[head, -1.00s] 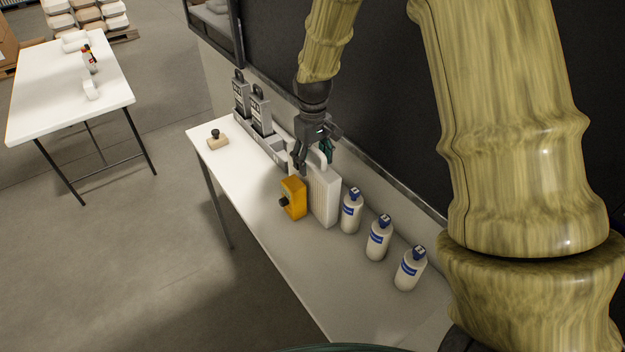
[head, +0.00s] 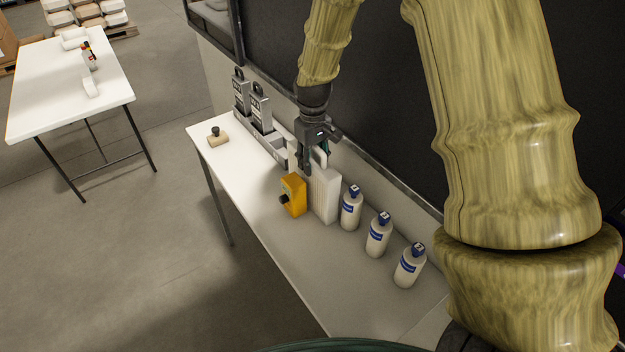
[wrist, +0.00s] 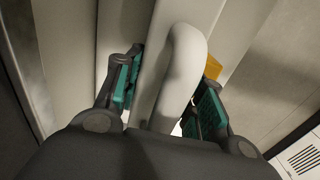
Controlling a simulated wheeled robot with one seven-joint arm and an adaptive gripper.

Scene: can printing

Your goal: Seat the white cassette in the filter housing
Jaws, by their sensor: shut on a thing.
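The white cassette (head: 325,195) is an upright ribbed block with a loop handle on top. It stands on the bench between the orange box and the first bottle. My gripper (head: 314,160) is above it, shut on its handle. The wrist view shows the pale handle (wrist: 183,65) between the green finger pads; the cassette's lower part is hidden there. The grey housing (head: 279,149) is a low rack behind and left of the cassette. Two grey units with dark handles (head: 261,108) stand in its far part, and its near end looks empty, partly hidden by my gripper.
An orange box (head: 293,196) with a black knob stands close left of the cassette. Several white bottles with blue labels (head: 378,236) line the bench to the right. A wooden block with a black knob (head: 217,137) sits far left. The wall runs close behind; the bench front is clear.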

